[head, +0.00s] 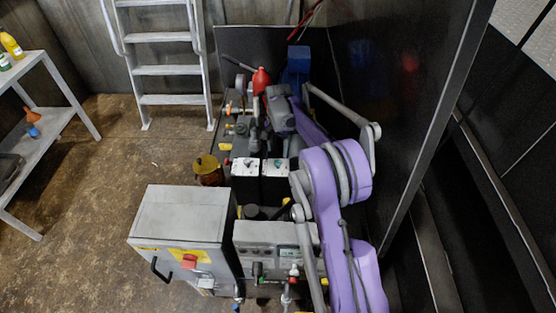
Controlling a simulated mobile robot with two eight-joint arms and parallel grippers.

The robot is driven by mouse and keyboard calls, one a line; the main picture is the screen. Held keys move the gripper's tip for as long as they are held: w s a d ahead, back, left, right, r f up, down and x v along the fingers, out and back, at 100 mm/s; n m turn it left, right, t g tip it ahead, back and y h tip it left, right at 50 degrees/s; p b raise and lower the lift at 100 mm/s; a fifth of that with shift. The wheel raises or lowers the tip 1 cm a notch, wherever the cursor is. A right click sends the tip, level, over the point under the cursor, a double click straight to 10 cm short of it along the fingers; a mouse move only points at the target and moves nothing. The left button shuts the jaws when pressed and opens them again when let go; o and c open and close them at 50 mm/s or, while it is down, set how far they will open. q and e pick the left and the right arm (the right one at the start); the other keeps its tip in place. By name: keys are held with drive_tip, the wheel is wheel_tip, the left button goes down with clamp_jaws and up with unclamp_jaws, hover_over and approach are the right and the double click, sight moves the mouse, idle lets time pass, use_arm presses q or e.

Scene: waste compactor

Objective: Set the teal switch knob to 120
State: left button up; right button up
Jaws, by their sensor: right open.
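Two small dark boxes with white dial faces stand side by side in the middle of the machinery. The right dial face (275,167) carries a small knob that looks teal. The left dial face (246,167) carries a small dark knob. The numbers and the knobs' angles are too small to read. My right arm comes up from the lower right, and my right gripper (272,108) is open above and behind the two dials, apart from them. Its fingers are hard to make out against the machinery. My left gripper is out of view.
A grey cabinet (180,215) with a red switch stands at front left, beside a grey control panel (268,235). A dark wall (400,100) bounds the right.

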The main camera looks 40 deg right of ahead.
sight(278, 161)
wheel_tip(278, 161, down, 6)
drive_tip(key=shift+r, duration=0.1)
clamp_jaws()
idle(0.5)
